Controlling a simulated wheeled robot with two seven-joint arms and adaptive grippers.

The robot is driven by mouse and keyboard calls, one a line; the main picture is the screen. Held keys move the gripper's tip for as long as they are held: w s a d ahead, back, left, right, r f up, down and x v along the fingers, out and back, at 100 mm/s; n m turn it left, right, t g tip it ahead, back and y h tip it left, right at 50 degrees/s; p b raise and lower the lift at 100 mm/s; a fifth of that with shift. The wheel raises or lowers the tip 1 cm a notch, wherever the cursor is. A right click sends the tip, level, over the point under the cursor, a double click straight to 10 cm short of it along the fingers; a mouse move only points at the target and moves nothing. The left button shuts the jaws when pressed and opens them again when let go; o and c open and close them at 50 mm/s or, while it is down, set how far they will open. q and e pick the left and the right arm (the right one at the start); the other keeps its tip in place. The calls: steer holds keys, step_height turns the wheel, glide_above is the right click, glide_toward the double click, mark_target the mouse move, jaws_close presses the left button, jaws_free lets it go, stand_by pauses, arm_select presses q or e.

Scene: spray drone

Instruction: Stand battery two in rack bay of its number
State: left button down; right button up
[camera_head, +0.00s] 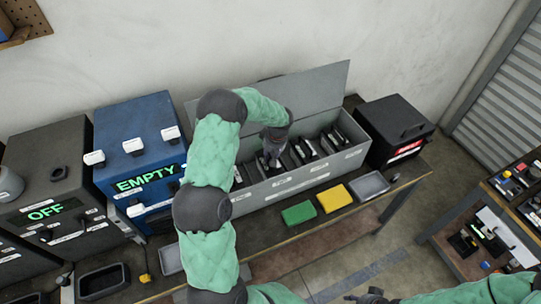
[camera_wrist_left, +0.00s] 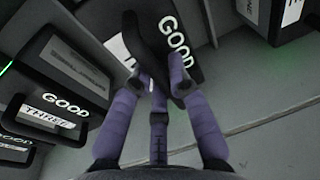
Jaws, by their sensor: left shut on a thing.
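The battery rack is a long grey box (camera_head: 300,183) with a raised lid and several dark batteries standing in its bays. My left gripper (camera_head: 272,158) reaches down into its left-middle part. In the left wrist view its purple fingers (camera_wrist_left: 160,85) are shut on the black handle of a battery (camera_wrist_left: 180,45) that reads GOOD. That battery's number is hidden, so I cannot tell whether it is battery two or fully seated. Another battery (camera_wrist_left: 55,118) with GOOD and THREE labels stands left of it. My right gripper (camera_head: 372,296) is low in the head view, away from the rack, its jaws unclear.
Green (camera_head: 298,212), yellow (camera_head: 335,198) and grey (camera_head: 369,185) trays lie along the bench front. A blue unit reading EMPTY (camera_head: 140,155) and a dark unit reading OFF (camera_head: 45,185) stand left. A black case (camera_head: 395,130) stands right of the rack.

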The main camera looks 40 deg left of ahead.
arm_select(q)
steer(key=shift+w+a+r, duration=0.1)
steer(key=shift+w+r, duration=0.05)
steer(key=shift+r, duration=0.05)
steer(key=c, duration=1.6)
jaws_free()
steer(key=shift+f, duration=0.3)
steer(key=o, duration=0.4)
steer(key=shift+s+r, duration=0.1)
steer(key=shift+s, duration=0.1)
steer(key=r, duration=0.4)
steer(key=d+r, duration=0.1)
steer(key=r, duration=0.3)
steer(key=d+r, duration=0.1)
steer(key=r, duration=0.3)
steer(key=shift+w+d, duration=0.15)
steer(key=shift+w, duration=0.1)
